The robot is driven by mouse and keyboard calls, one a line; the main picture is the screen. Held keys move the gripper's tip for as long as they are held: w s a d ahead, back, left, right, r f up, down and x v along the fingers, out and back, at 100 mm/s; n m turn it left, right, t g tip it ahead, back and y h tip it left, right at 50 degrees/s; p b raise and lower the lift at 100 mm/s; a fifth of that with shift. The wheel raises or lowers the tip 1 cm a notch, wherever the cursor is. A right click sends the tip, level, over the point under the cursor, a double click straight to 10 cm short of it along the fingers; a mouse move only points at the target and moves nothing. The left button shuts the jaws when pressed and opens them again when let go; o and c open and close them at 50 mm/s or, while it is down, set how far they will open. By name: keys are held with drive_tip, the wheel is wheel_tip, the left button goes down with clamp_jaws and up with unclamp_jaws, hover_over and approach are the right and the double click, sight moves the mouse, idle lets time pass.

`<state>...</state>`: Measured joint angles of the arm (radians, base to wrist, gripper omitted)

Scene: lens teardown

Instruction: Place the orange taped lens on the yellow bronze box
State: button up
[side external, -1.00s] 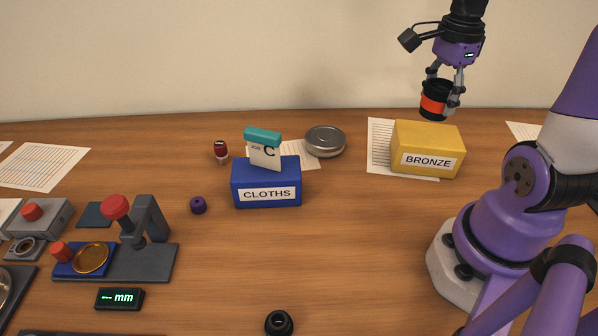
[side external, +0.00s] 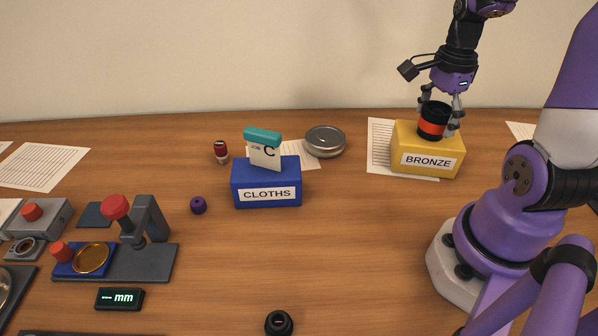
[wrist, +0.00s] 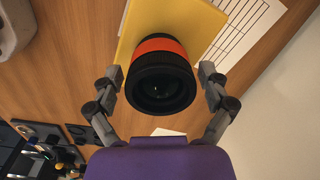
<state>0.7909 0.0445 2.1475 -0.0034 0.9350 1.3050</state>
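The black lens with an orange tape band (side external: 432,127) stands upright on top of the yellow box labelled BRONZE (side external: 428,161). My gripper (side external: 438,112) is just above the box, with its fingers spread on either side of the lens. In the wrist view the lens (wrist: 161,84) lies between the fingertips of my gripper (wrist: 160,73), with a visible gap on both sides. The yellow box (wrist: 150,20) shows behind the lens there. The lens's underside is hidden.
A blue CLOTHS box (side external: 266,187) with a teal-topped card and a round metal tin (side external: 325,141) stand to the left. Paper sheets (side external: 380,142) lie under and beside the yellow box. A small black ring (side external: 279,323) lies at the front. The middle of the table is clear.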

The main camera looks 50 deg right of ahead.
sight(439, 108)
idle(0.3)
wheel_tip(439, 108, up, 12)
drive_tip(key=w+a+f+n+t, duration=0.1)
drive_tip(key=a+n+t, duration=0.1)
drive_tip(key=a+n, duration=0.7)
drive_tip(key=w+a+f+n+t, duration=0.1)
drive_tip(key=a+f+n+t, duration=0.1)
drive_tip(key=a+n, duration=0.7)
drive_tip(key=n+t, duration=0.1)
drive_tip(key=n, duration=0.5)
drive_tip(key=shift+w+f, duration=0.15)
drive_tip(key=shift+f, duration=0.15)
